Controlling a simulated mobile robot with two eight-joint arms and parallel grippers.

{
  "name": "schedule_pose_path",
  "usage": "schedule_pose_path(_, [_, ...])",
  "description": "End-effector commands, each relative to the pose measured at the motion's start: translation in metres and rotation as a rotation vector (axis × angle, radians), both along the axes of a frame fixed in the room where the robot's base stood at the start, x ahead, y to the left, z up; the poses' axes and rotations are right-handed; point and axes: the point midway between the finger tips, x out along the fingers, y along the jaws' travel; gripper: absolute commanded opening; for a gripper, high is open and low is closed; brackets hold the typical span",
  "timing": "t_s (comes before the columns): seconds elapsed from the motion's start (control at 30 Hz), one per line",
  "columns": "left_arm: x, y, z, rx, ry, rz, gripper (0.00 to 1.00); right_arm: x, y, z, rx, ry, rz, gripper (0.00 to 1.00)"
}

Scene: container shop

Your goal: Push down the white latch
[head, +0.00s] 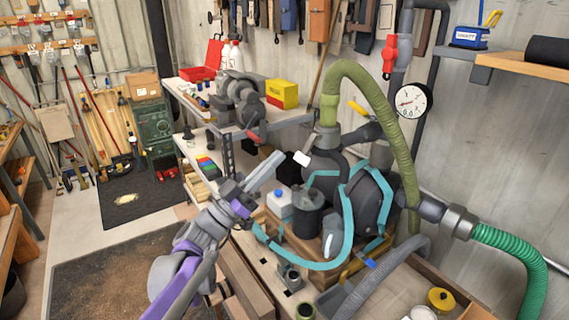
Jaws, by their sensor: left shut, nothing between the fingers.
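The white latch (302,158) appears to be the small white tab on the left side of the dark pump-like machine (368,205). My left gripper (280,158) comes in from the lower left. Its fingers are together and empty, pointing up and right. In the picture their tips lie just left of the white tab, with a small gap; I cannot tell the distance in depth. My right gripper is not in view.
A green hose (380,95) arches over the machine, and a teal strap (347,225) loops around its front. A pressure gauge (411,101) hangs on the right.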

Motion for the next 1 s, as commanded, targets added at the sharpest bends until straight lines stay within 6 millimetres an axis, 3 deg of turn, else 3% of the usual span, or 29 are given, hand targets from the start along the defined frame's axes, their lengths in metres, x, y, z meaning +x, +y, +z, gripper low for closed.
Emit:
schedule_pose_path(0.03, [-0.007, 0.009, -0.019, 0.001, 0.009, 0.004, 0.00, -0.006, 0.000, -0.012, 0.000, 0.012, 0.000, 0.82])
schedule_pose_path(0.1, [-0.014, 0.019, -0.032, 0.001, 0.009, 0.004, 0.00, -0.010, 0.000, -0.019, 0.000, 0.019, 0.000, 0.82])
schedule_pose_path(0.3, [-0.031, 0.041, -0.058, 0.002, 0.009, 0.002, 0.00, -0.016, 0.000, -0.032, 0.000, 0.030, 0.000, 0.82])
schedule_pose_path(0.63, [-0.040, 0.054, -0.069, 0.001, 0.007, -0.001, 0.00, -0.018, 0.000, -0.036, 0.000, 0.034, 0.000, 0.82])
schedule_pose_path(0.9, [-0.041, 0.052, -0.069, 0.004, 0.010, -0.003, 0.00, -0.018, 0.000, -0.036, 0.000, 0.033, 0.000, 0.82])
schedule_pose_path(1.0, [-0.046, 0.043, -0.076, 0.035, 0.058, -0.033, 0.00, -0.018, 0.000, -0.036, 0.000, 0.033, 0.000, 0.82])
